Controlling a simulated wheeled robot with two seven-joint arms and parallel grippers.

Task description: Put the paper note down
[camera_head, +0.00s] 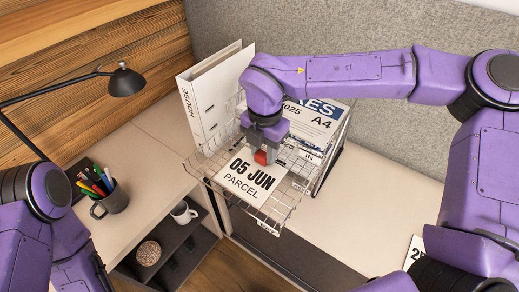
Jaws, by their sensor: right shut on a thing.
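The white paper note (247,180) reads "05 JUN PARCEL" in black print. It is roughly flat, at or just above the lower front wire tray (275,215); I cannot tell whether it touches the mesh. My right gripper (262,156) points down and is shut on the note's far right edge, with a red fingertip showing there. My left arm is at the left edge, and its gripper is out of view.
Printed A4 papers (318,117) lie in the rear tray marked "IN". A white binder (213,95) stands behind the trays. A pen cup (112,197) and black lamp (126,81) are at left. Another note (414,250) lies at right. The desk (365,205) between is clear.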

